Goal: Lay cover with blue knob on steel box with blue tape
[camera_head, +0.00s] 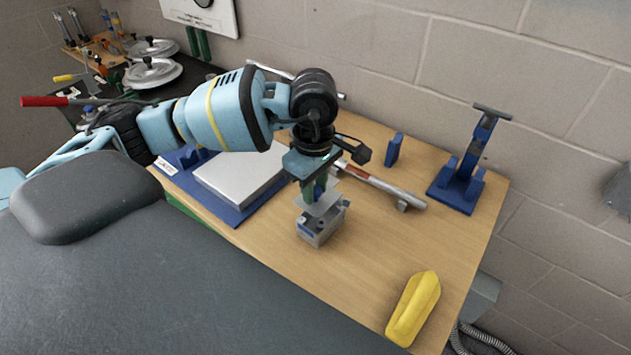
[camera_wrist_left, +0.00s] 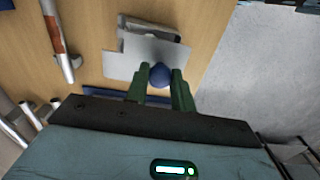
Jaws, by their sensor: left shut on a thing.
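My left gripper (camera_head: 314,186) is shut on the blue knob (camera_wrist_left: 159,75) of a thin grey metal cover (camera_wrist_left: 130,62). The cover also shows in the head view (camera_head: 318,203), held just over the small steel box (camera_head: 318,232). Blue tape (camera_head: 305,231) shows on the box's near left side. The cover looks offset and turned relative to the box, and part of the box (camera_wrist_left: 150,34) shows past it in the wrist view. I cannot tell whether the cover touches the box. My right gripper is not in view.
A silver plate (camera_head: 236,178) lies on a blue base left of the box. A red-and-silver tool (camera_head: 380,184) lies behind it. A blue stand (camera_head: 460,185) is at the back right, and a yellow object (camera_head: 414,309) sits near the front right edge. The wooden table (camera_head: 375,245) between is clear.

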